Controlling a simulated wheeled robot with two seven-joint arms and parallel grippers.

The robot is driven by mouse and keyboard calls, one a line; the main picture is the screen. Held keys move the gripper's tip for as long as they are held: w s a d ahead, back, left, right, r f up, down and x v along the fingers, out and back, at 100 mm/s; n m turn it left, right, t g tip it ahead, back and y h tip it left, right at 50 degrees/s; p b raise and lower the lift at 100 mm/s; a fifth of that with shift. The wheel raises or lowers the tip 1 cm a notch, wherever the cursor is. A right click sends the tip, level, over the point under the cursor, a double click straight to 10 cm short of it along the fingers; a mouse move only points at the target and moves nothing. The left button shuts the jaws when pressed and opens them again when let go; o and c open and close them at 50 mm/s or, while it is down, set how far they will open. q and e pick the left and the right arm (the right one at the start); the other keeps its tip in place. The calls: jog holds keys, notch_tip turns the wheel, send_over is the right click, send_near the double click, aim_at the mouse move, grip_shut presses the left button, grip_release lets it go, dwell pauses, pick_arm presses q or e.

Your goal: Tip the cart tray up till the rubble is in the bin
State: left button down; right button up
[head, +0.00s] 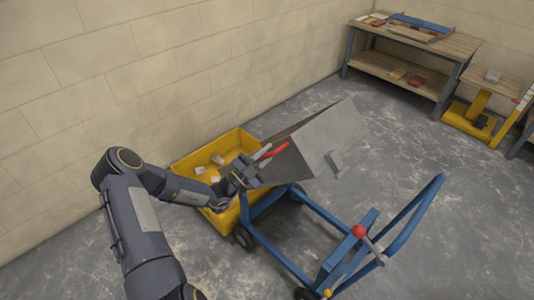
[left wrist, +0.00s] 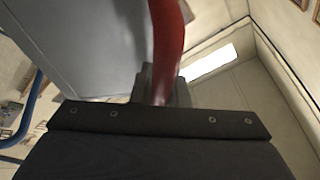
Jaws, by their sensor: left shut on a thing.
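The grey cart tray (head: 325,135) is tipped up steeply on the blue cart frame (head: 290,240), leaning toward the yellow bin (head: 187,165). Several pale rubble pieces (head: 218,159) lie in the bin; the tray's inside is mostly hidden. My left gripper (head: 258,168) is shut on the red handle (head: 274,152) at the tray's side, above the bin's near right edge. In the left wrist view the red handle (left wrist: 167,45) runs into the jaws, beside the grey tray (left wrist: 75,45). My right gripper is not in view.
The cart's blue push bar (head: 415,215) and a red-knobbed lever (head: 359,232) stand at the lower right. A block wall (head: 150,70) is close behind the bin. A workbench (head: 410,65) and a yellow stand (head: 470,115) are far back right. Floor between is clear.

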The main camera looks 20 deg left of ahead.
pick_arm(q)
jog(key=shift+w+a+r, duration=0.1)
jog(key=shift+a+r, duration=0.05)
jog(key=shift+a, duration=0.1)
dwell(0.3)
jog(key=c, duration=1.4)
grip_release()
jog(key=v, duration=0.8)
jog(key=shift+b, duration=0.35)
